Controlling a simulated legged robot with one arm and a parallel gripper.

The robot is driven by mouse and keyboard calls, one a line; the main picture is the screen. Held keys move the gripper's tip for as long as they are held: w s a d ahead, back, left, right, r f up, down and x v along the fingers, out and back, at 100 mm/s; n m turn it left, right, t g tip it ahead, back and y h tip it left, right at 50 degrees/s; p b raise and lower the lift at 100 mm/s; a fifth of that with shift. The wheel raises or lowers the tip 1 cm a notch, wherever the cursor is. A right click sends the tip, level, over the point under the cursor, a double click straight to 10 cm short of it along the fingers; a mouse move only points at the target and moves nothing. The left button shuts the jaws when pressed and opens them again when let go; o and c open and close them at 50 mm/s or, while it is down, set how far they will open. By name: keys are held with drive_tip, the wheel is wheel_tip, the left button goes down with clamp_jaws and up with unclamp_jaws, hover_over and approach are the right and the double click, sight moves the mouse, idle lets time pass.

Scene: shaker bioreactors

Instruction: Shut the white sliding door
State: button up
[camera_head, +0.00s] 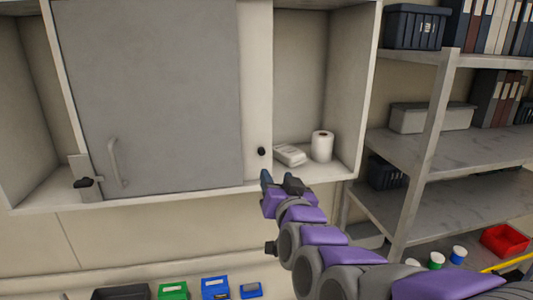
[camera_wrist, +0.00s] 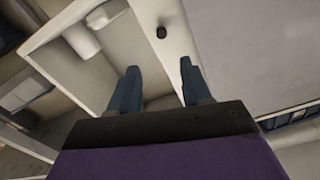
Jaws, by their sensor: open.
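The white sliding door (camera_head: 257,90) shows as a narrow upright strip beside the right edge of a grey door panel (camera_head: 160,90); the grey panel seems to cover the rest. A black round knob (camera_head: 262,151) sits low on the strip. To its right, the cabinet's right compartment (camera_head: 300,70) is open. My gripper (camera_head: 280,178) is just below and right of the knob, near the cabinet's lower edge. In the wrist view, my gripper (camera_wrist: 158,66) has its two fingers apart with nothing between them, and the knob (camera_wrist: 161,32) lies beyond the fingertips, apart from them.
A paper roll (camera_head: 322,146) and a white packet (camera_head: 289,155) stand in the open compartment. The grey door has a handle (camera_head: 117,163); a black latch-like piece (camera_head: 84,183) is at its left. Shelves (camera_head: 470,143) stand at right. Green (camera_head: 173,291) and blue (camera_head: 215,288) bins sit below.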

sight(262, 153)
drive_tip(key=p+x, duration=0.2)
drive_tip(key=x, duration=1)
drive_tip(key=shift+w+a, duration=0.1)
drive_tip(key=shift+a, duration=0.15)
drive_tip(key=shift+w+a+f, duration=0.15)
drive_tip(key=shift+w+a, duration=0.2)
drive_tip(key=shift+w, duration=0.35)
drive_tip(key=shift+d, duration=0.1)
drive_tip(key=shift+c, duration=0.3)
clamp_jaws()
